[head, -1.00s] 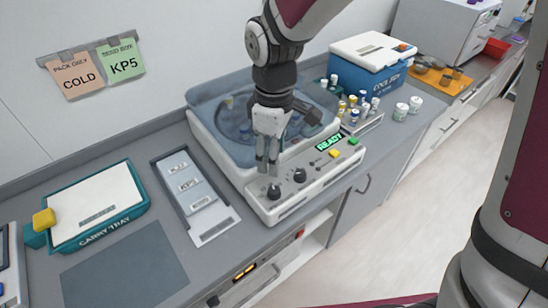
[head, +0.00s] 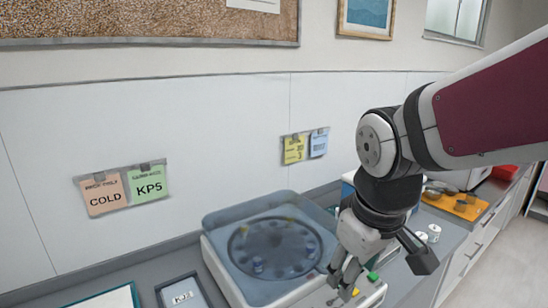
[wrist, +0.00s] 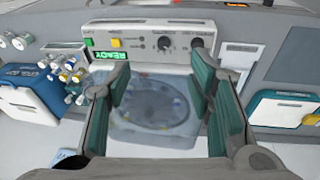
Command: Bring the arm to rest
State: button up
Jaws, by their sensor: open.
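My gripper (head: 345,283) is open and empty, pointing down in front of the right side of the centrifuge in the head view. In the wrist view my gripper's fingers (wrist: 160,100) stand apart with nothing between them. The centrifuge (head: 222,262) has its see-through lid down over a round rotor. Its front panel (wrist: 145,48) with a green READY display, a yellow button and dark knobs shows in the wrist view. My gripper hides part of that panel in the head view. My gripper appears above the centrifuge, apart from it.
The carry tray (head: 108,298) and a grey label holder (head: 186,292) lie left of the centrifuge. Several capped vials (wrist: 70,70) and the blue cool box (wrist: 25,88) stand beside it. An orange tray (head: 452,207) is farther right. Note cards (head: 125,190) hang on the wall.

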jog(key=s+d+r+m+t, duration=0.2)
jog(key=s+d+r+m, duration=0.3)
jog(key=s, duration=0.4)
jog(key=shift+s+d+m+t, duration=0.2)
jog(key=shift+d+m+t, duration=0.2)
jog(key=shift+d+m, duration=0.25)
jog(key=shift+a, duration=0.15)
dwell(0.4)
